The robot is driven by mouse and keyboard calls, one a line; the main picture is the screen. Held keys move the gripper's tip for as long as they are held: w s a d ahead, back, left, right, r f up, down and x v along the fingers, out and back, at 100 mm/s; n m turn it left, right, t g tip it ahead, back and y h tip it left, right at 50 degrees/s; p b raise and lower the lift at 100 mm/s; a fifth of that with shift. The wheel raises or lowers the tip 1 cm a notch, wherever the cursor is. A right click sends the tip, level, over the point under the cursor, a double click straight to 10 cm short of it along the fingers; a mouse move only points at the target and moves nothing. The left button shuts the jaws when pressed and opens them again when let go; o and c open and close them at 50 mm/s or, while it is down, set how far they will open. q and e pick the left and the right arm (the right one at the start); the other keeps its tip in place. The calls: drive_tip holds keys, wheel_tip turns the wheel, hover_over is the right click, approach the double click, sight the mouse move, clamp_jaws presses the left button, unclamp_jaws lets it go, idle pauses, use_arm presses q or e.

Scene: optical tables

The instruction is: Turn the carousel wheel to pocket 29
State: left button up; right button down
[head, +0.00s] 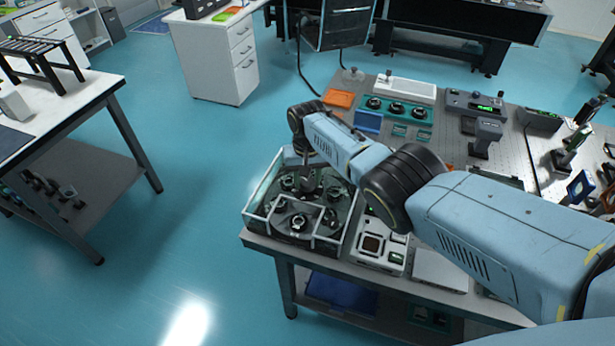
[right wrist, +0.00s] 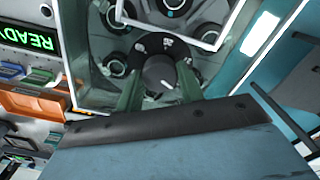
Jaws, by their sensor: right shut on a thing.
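The carousel (head: 262,208) is a clear-walled box at the near left corner of the optical table, with several dark round pockets inside. My right gripper (head: 311,187) reaches down into it from above. In the right wrist view, my right gripper (right wrist: 160,88) has its two green fingers on either side of a dark round knob (right wrist: 159,70) with a short white mark, and is shut on it. The pocket number cannot be read. My left gripper is in neither view.
A green READY display (right wrist: 30,38) shows beside the carousel in the right wrist view. A small control box (head: 383,245) stands right of the carousel. An orange tray (head: 339,98) and a teal lens holder (head: 397,108) lie behind.

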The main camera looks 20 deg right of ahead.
drive_tip(key=shift+m, duration=0.3)
idle(0.5)
drive_tip(key=c, duration=0.9)
unclamp_jaws()
wheel_tip(320, 180, up, 7)
drive_tip(key=p, duration=0.3)
drive_tip(key=shift+w+f, duration=0.1)
drive_tip(key=shift+f, duration=0.1)
wheel_tip(320, 180, up, 7)
drive_tip(key=shift+f, duration=0.1)
